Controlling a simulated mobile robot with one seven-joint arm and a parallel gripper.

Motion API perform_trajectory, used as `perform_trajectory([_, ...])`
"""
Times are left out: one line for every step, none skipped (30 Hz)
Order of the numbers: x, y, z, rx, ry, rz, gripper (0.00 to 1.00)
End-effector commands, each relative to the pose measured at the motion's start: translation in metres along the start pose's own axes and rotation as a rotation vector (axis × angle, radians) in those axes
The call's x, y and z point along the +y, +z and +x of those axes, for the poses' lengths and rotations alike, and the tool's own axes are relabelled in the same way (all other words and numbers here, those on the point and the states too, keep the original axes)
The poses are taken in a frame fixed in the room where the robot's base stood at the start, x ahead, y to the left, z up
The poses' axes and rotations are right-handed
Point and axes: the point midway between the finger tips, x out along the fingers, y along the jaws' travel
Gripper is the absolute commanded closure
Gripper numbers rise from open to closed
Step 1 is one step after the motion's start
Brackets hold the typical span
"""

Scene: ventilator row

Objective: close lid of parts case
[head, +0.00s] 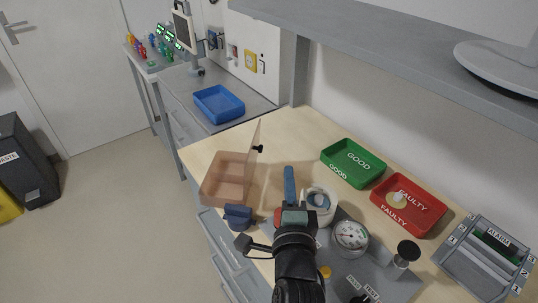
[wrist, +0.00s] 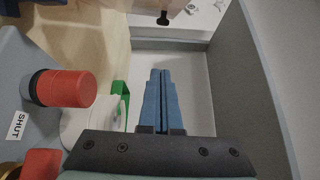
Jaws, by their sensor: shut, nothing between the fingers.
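The parts case (head: 226,180) is a brownish see-through box at the left edge of the wooden bench in the head view. Its lid (head: 253,145) stands open, nearly upright, on the case's far right side, with a black knob (head: 261,149) on it. A dark knob (wrist: 163,18) also shows at the top of the wrist view. My gripper (head: 289,169) has blue fingers and appears to the right of the case, apart from the lid. In the wrist view its fingers (wrist: 161,72) are together with nothing between them.
A green GOOD tray (head: 340,172), a red FAULTY tray (head: 430,222) and a round gauge (head: 350,236) are to the right. A dark blue object (head: 237,216) sits before the case. A grey shelf (head: 400,50) overhangs the bench. The wood behind the lid is clear.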

Motion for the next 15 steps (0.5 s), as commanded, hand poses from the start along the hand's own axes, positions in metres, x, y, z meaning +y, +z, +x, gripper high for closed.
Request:
perform_trajectory([-0.001, 0.000, 0.011, -0.001, -0.002, -0.001, 1.00])
perform_trajectory([-0.001, 0.000, 0.017, -0.001, -0.002, -0.001, 1.00])
perform_trajectory([-0.002, 0.000, 0.024, -0.001, -0.001, -0.001, 1.00])
perform_trajectory([-0.002, 0.000, 0.030, -0.001, -0.002, -0.001, 1.00])
perform_trajectory([-0.001, 0.000, 0.035, -0.001, -0.001, -0.001, 1.00])
perform_trajectory([-0.001, 0.000, 0.043, 0.000, -0.001, -0.001, 1.00])
perform_trajectory([-0.002, 0.000, 0.049, 0.000, -0.002, -0.001, 1.00])
perform_trajectory([-0.002, 0.003, 0.052, -0.002, -0.001, -0.002, 1.00])
perform_trajectory([-0.003, 0.010, 0.051, -0.004, 0.003, -0.002, 1.00])
perform_trajectory([-0.003, 0.014, 0.051, -0.004, 0.003, -0.002, 1.00])
perform_trajectory([-0.003, 0.018, 0.052, -0.005, 0.002, -0.002, 1.00])
perform_trajectory([-0.003, 0.022, 0.053, -0.004, 0.001, -0.002, 1.00])
perform_trajectory([-0.002, 0.025, 0.053, -0.004, 0.001, -0.001, 1.00])
perform_trajectory([-0.001, 0.026, 0.054, -0.003, 0.001, -0.003, 1.00])
perform_trajectory([-0.001, 0.029, 0.055, -0.003, 0.001, -0.003, 1.00])
